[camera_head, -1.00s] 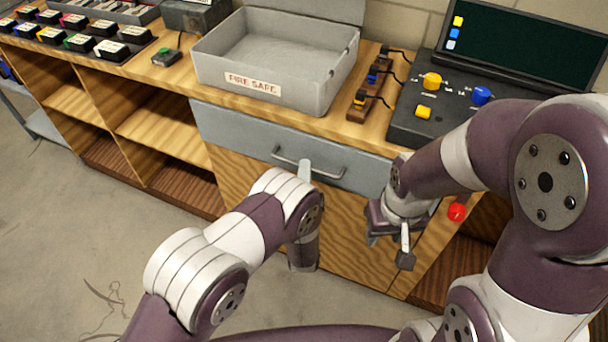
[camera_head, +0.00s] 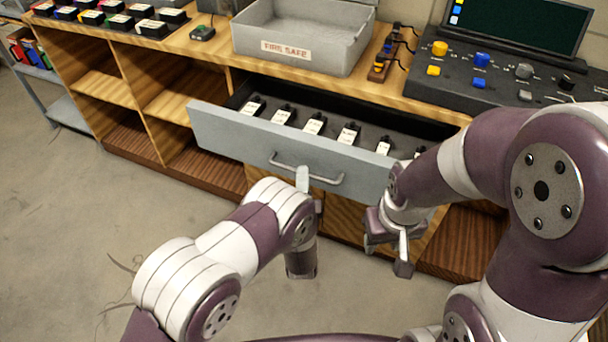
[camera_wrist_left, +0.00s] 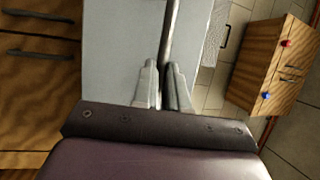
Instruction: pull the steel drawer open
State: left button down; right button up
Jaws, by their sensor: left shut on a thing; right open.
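The steel drawer (camera_head: 232,139) is pulled out from the bench, with its front standing well forward of the cabinet. Its bar handle (camera_head: 330,181) runs along the middle of the front. My left gripper (camera_head: 303,175) is at the handle, mostly hidden by its own wrist. In the left wrist view its two fingers (camera_wrist_left: 163,85) are shut on the bar handle (camera_wrist_left: 172,35), with the grey drawer front (camera_wrist_left: 112,60) behind. My right gripper (camera_head: 384,248) is open and empty, in front of the drawer's right part.
Several labelled black items (camera_head: 314,124) lie in a row inside the drawer. A grey fire-safe tray (camera_head: 345,58) and a control console (camera_head: 500,75) stand on the bench (camera_head: 215,57). Open shelves (camera_head: 180,105) are at the left. The floor (camera_head: 70,210) in front is clear.

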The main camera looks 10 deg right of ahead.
pick_arm(q)
jog(key=shift+s+a, duration=0.2)
jog(key=shift+s, duration=0.15)
jog(key=c, duration=1.2)
grip_release()
jog(key=shift+o, duration=0.2)
jog(key=s+a+f, duration=0.1)
jog(key=s+f, duration=0.1)
jog(key=s, duration=1)
jog(key=shift+s+a+f, duration=0.15)
